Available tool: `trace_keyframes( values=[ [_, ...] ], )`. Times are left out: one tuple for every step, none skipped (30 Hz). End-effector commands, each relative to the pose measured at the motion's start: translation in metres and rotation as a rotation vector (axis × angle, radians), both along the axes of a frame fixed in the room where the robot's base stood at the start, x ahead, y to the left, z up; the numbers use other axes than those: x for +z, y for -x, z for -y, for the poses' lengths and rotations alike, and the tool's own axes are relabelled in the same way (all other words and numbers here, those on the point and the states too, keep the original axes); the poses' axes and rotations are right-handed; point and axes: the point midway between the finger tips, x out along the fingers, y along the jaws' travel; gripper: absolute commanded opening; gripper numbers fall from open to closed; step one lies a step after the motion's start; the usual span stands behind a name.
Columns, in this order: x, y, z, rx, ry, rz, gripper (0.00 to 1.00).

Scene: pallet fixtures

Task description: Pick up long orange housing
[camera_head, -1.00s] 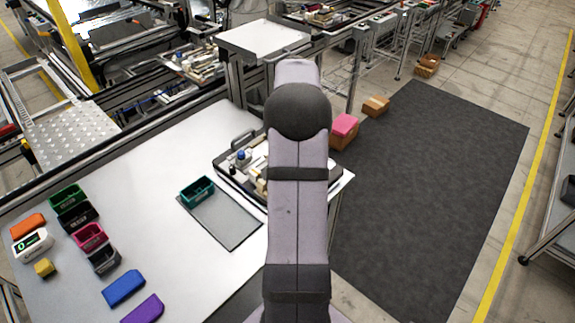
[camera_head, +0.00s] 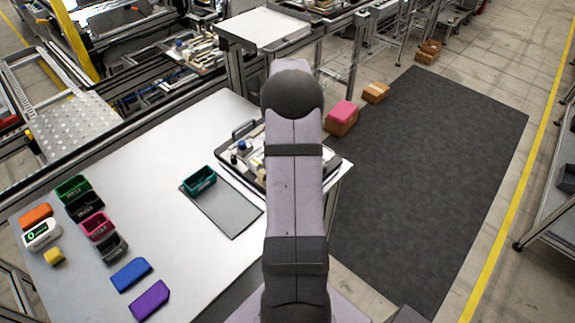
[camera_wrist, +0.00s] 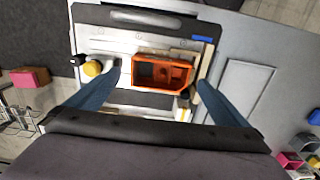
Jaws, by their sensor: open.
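An orange open-topped housing (camera_wrist: 163,73) sits in the pallet fixture, near the middle of the wrist view. Its inner compartments face up. My gripper (camera_wrist: 157,78) is open, its two dark fingers spread on the left and right of the housing in the picture, with nothing held. I cannot tell how high the fingers are above it. In the head view my arm hides the gripper and the housing. The fixture tray (camera_head: 252,172) shows there to the left of my arm.
An orange block (camera_head: 36,217), a white device (camera_head: 42,234) and several coloured bins and blocks stand on the left of the white table (camera_head: 150,170). A teal bin (camera_head: 200,181) stands on a grey mat (camera_head: 232,213) beside the tray. Yellow and white parts crowd the fixture around the housing.

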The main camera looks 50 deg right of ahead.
Motion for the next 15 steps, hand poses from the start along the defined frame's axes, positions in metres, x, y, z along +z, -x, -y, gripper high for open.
trace_keyframes(
  values=[
    [-0.004, 0.001, -0.002, 0.0, -0.004, -0.004, 1.0],
    [-0.008, 0.0, -0.001, 0.0, -0.003, -0.003, 1.0],
    [-0.013, 0.001, -0.001, 0.0, -0.004, -0.004, 1.0],
    [-0.016, 0.0, -0.001, 0.0, -0.002, -0.002, 1.0],
    [-0.018, 0.0, -0.001, 0.0, -0.002, -0.002, 1.0],
    [-0.021, 0.0, -0.001, 0.0, -0.002, -0.002, 1.0],
    [-0.023, 0.0, -0.001, 0.0, -0.002, -0.002, 1.0],
    [-0.024, 0.0, -0.001, 0.0, -0.001, -0.001, 1.0],
    [-0.025, 0.0, -0.001, 0.0, 0.0, 0.0, 1.0],
    [-0.025, 0.0, -0.001, 0.0, 0.0, 0.0, 1.0],
    [-0.025, 0.0, 0.0, 0.0, 0.0, 0.0, 1.0],
    [-0.025, 0.0, 0.0, 0.0, 0.0, 0.0, 1.0],
    [-0.025, 0.0, 0.0, 0.0, 0.0, 0.0, 1.0],
    [-0.025, 0.0, 0.0, 0.0, 0.0, 0.0, 1.0],
    [-0.025, 0.0, 0.0, 0.0, 0.0, 0.0, 1.0]
  ],
)
